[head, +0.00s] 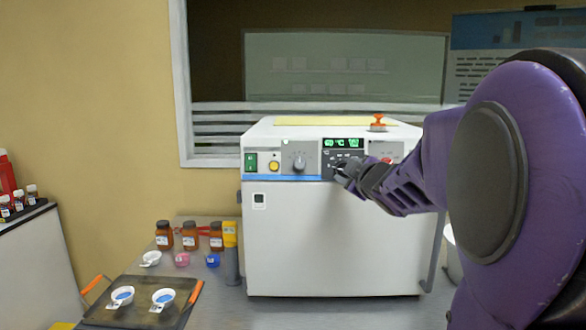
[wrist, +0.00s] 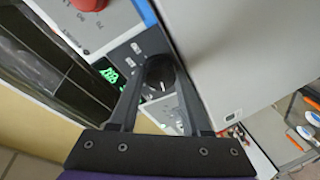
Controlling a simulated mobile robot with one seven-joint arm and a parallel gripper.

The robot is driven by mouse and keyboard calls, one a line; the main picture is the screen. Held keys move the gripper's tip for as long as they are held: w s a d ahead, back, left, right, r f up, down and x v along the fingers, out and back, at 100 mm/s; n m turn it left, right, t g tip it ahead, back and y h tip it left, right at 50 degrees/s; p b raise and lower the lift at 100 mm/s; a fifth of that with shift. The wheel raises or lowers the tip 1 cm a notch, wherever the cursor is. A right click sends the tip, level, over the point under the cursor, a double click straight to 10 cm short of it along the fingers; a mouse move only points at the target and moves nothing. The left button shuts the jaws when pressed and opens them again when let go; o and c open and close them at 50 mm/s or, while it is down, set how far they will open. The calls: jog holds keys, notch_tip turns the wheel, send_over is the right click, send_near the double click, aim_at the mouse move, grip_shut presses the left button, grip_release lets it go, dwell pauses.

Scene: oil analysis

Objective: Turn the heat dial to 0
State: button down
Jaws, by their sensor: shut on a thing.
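A white box-shaped heating unit (head: 330,240) stands on the bench, with a control panel across its upper front. My gripper (head: 342,170) is at the panel, just below the green-lit display (head: 343,142). In the wrist view my gripper (wrist: 160,88) is shut on a dark round dial (wrist: 158,70), with a finger on each side. The green display (wrist: 106,70) shows beside it. In the head view the gripper hides this dial. A separate grey dial (head: 299,162) with markings around it is left of the gripper. The dial's exact setting cannot be read.
A red knob (head: 388,160) is at the panel's right, and a green switch (head: 251,161) and yellow button (head: 274,166) at its left. Brown bottles (head: 190,237) and small cups stand on the bench at left. An orange-topped item (head: 378,121) sits on the unit.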

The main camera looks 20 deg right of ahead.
jog(key=shift+r, duration=0.1)
dwell(0.3)
jog(key=shift+c, duration=1.8)
grip_release()
jog(key=shift+w, duration=0.1)
